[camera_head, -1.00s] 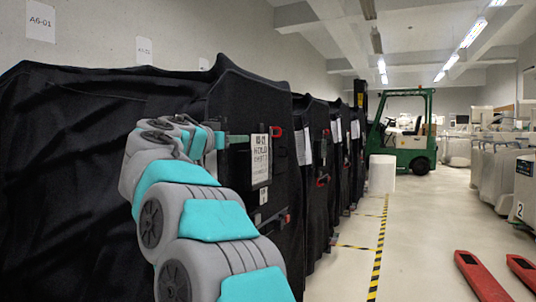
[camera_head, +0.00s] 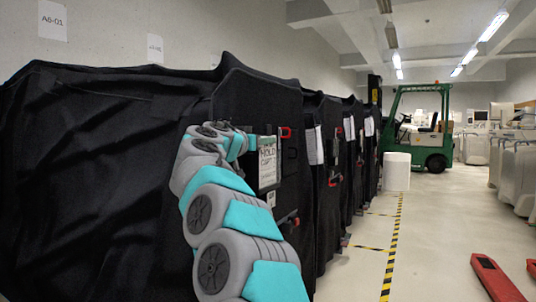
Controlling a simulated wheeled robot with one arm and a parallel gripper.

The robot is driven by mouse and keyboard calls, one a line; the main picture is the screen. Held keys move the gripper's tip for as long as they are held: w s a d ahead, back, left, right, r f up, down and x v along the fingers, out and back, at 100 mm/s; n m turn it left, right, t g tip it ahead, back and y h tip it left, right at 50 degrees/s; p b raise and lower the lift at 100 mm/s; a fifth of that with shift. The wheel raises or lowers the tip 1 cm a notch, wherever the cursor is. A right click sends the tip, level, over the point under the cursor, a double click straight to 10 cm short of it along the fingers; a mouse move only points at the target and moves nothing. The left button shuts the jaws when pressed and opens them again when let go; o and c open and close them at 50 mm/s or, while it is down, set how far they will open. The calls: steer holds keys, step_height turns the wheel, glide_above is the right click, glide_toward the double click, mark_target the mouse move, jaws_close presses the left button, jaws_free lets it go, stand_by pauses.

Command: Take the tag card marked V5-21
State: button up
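A white tag card (camera_head: 267,163) with dark print hangs on the front of the nearest black-covered cart (camera_head: 232,95). The word HOLD is partly legible; its top line is not readable, so I cannot confirm V5-21. My gripper (camera_head: 252,143) is at the card's upper left edge, at the end of my grey and teal arm. Its fingers are too small and partly hidden to show whether they are open or touching the card. A smaller white label (camera_head: 271,199) sits just below the card.
More black-covered carts (camera_head: 330,125) with white cards line the wall behind. A green forklift (camera_head: 432,135) and white cylinder (camera_head: 397,172) stand farther back. The aisle floor (camera_head: 430,225) beside the yellow-black tape is mostly clear.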

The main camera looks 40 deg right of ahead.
steer(key=shift+w+d, duration=0.15)
steer(key=shift+d, duration=0.1)
steer(key=shift+c, duration=0.2)
jaws_close()
stand_by(0.3)
